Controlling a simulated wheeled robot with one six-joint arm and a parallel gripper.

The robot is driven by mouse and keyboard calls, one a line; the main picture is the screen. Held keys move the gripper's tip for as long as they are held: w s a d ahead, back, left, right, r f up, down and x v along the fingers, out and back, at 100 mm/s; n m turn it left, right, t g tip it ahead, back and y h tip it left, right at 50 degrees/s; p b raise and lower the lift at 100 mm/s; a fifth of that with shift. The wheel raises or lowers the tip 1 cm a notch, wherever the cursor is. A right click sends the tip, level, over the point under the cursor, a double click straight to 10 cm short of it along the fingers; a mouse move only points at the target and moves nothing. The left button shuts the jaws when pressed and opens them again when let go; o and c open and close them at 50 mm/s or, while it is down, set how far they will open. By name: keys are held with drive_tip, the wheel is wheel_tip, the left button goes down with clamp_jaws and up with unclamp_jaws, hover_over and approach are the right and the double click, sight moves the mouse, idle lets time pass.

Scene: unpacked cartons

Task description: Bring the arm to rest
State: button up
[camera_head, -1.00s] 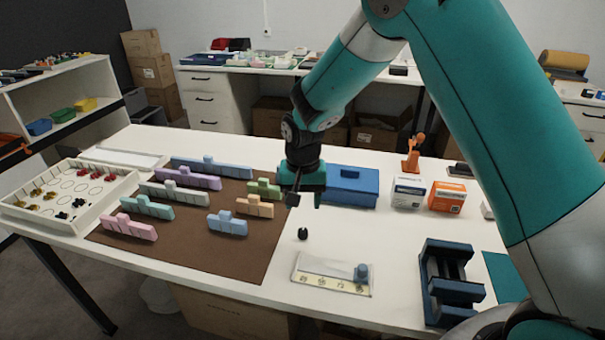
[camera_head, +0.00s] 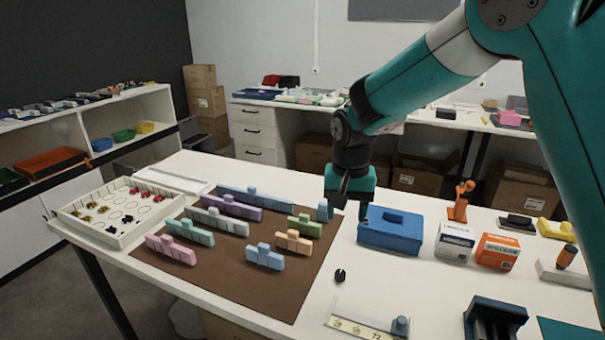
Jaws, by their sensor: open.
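My gripper (camera_head: 348,212) points down over the white table (camera_head: 303,318), near the back right corner of the brown mat (camera_head: 210,278). It is open, with nothing seen between its fingers. My arm reaches in from the upper right and hides part of the back of the room.
Several pastel blocks, such as the pink one (camera_head: 170,248), stand on the mat. A white sorting tray (camera_head: 78,228) is at the left. Small cartons (camera_head: 497,251) and an orange figure (camera_head: 461,202) stand right. A black knob (camera_head: 340,275) lies in front.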

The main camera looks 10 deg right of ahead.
drive_tip(key=s+a+r+n+y, duration=0.1)
drive_tip(key=s+r+n, duration=0.2)
drive_tip(key=s, duration=0.6)
drive_tip(key=s+a+r+n+y, duration=0.1)
drive_tip(key=s+r+n, duration=0.3)
drive_tip(key=s, duration=0.5)
drive_tip(key=s+a+r+n+y+p, duration=0.1)
drive_tip(key=s+r+n, duration=0.3)
drive_tip(key=s, duration=0.6)
drive_tip(key=shift+a+y, duration=0.6)
drive_tip(key=shift+a, duration=0.25)
